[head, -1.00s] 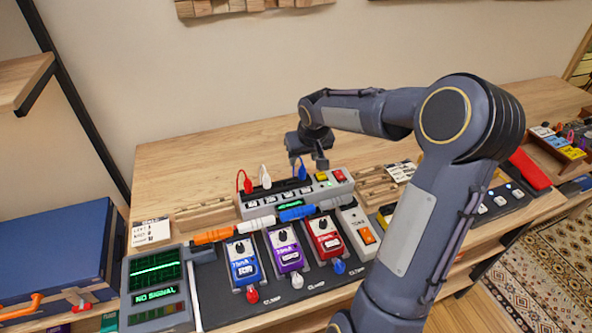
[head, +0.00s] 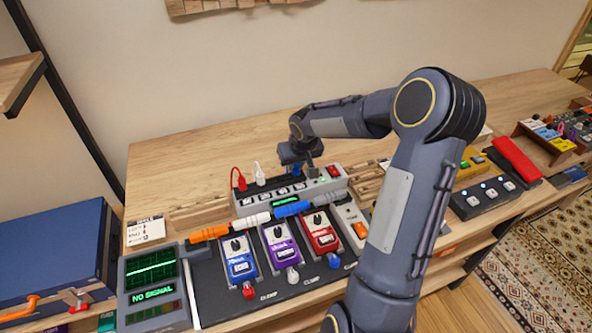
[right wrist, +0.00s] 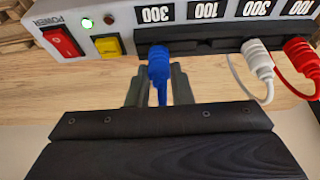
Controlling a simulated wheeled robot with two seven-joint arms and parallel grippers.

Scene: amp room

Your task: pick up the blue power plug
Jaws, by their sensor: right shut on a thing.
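The blue power plug (right wrist: 159,66) sits at the front of the grey power strip (right wrist: 180,18) in the right wrist view, its cord running down between my fingers. My right gripper (right wrist: 158,84) is shut on it. In the head view the plug (head: 297,169) is mostly hidden by my right gripper (head: 306,163), which is at the right part of the strip (head: 290,199). I cannot tell whether the plug is still fully seated. My left gripper is not in view.
A white plug (head: 259,173) and a red plug (head: 240,181) stand in the strip to the left. A red power switch (right wrist: 62,41) and yellow button (right wrist: 108,46) are beside the blue plug. Pedals (head: 281,250) lie in front; the bench behind is clear.

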